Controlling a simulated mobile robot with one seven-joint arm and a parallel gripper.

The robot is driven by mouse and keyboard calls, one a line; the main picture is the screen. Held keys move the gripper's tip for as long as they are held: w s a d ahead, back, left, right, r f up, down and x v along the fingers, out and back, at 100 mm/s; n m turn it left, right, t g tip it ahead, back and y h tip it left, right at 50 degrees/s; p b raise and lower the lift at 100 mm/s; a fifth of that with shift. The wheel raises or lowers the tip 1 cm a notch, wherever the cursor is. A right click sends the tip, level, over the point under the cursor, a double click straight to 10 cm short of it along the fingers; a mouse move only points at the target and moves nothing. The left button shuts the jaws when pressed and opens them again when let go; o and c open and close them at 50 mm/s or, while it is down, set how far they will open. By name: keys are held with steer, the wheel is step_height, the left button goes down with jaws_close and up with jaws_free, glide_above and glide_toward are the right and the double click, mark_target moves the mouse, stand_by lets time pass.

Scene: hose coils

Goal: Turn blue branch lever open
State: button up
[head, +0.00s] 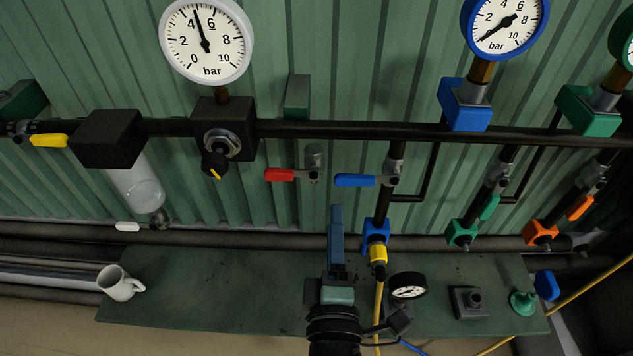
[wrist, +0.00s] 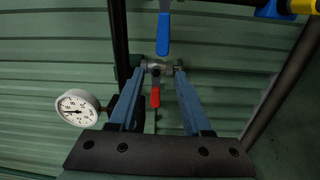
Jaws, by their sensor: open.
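The blue branch lever (head: 355,180) lies level, pointing left from its valve (head: 389,172), crosswise to the branch pipe below the dark main pipe. In the wrist view, turned on its side, the blue lever (wrist: 163,36) hangs at the top centre, beyond the fingertips. My gripper (head: 336,210) points up, below and a little left of the blue lever, apparently apart from it. In the wrist view my gripper (wrist: 158,75) is open and empty, with the red lever (wrist: 155,97) showing between its fingers. Depth to the red lever is unclear.
The red lever (head: 280,174) sits close left of the blue one. A blue block with a yellow collar (head: 378,254) is right of my gripper. Green (head: 489,207) and orange (head: 579,208) levers are farther right. A mug (head: 119,283) stands on the green shelf (head: 220,290).

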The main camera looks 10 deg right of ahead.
mark_target(367, 181)
steer(key=shift+w+f+n, duration=0.1)
steer(key=shift+n, duration=0.3)
steer(key=p+x, duration=0.3)
steer(key=x, duration=0.5)
stand_by(0.3)
steer(key=shift+w+p, duration=0.25)
steer(key=shift+p, duration=0.05)
